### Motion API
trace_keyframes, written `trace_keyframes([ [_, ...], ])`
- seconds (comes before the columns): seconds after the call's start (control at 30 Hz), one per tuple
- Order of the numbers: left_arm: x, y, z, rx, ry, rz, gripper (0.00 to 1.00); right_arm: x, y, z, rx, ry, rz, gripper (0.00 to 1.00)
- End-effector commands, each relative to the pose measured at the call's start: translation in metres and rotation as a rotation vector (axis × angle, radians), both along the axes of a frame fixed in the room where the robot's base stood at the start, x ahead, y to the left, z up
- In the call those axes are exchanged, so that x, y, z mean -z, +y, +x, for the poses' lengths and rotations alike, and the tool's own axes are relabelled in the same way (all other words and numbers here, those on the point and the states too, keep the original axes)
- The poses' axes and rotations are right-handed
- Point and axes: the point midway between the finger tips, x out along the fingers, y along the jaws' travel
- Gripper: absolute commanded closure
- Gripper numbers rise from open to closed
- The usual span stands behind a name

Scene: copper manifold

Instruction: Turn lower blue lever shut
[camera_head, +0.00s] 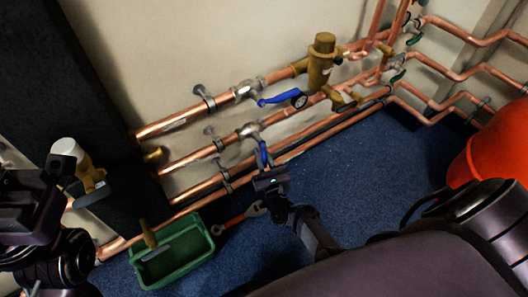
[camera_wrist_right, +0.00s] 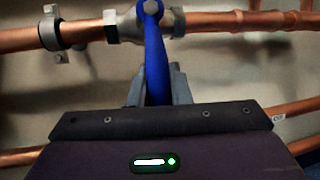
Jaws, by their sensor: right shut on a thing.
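The lower blue lever (camera_head: 263,152) sits on the valve (camera_head: 250,131) of the middle copper pipe. It points away from the pipe, roughly crosswise to it, towards my right gripper (camera_head: 266,170). In the right wrist view the blue lever (camera_wrist_right: 155,60) runs down from the valve nut between the grey fingers of my right gripper (camera_wrist_right: 155,88), which is shut on its lower part. The lever's end is hidden by the gripper. My left arm shows at the left edge of the head view; its fingers cannot be made out clearly.
An upper blue lever (camera_head: 280,97) lies roughly along the upper pipe, beside a brass valve body (camera_head: 321,62). A green crate (camera_head: 207,240) and a red-handled wrench (camera_head: 238,218) are on the blue floor below. A red-orange rounded object (camera_head: 497,145) stands at right.

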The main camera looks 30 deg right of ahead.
Motion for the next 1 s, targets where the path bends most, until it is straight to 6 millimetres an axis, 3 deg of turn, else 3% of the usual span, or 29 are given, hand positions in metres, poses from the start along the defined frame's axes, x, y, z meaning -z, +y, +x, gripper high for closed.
trace_keyframes([
  [0.53, 0.0009, 0.0001, 0.0004, 0.0, 0.008, -0.001, 0.64, 0.0029, 0.0084, -0.0012, -0.014, 0.007, 0.043, 1.0],
  [0.57, 0.0009, 0.0, 0.0005, 0.0, 0.008, 0.0, 0.64, 0.003, 0.0087, -0.0013, -0.014, 0.008, 0.043, 0.8],
  [0.7, 0.0009, 0.0, 0.0005, 0.0, 0.008, 0.0, 0.64, 0.003, 0.0078, -0.0013, -0.012, 0.007, 0.041, 0.62],
  [1.0, 0.0, -0.0001, 0.0004, 0.0, 0.006, 0.001, 0.64, 0.0021, 0.0049, -0.0022, -0.006, 0.005, 0.034, 0.61],
])
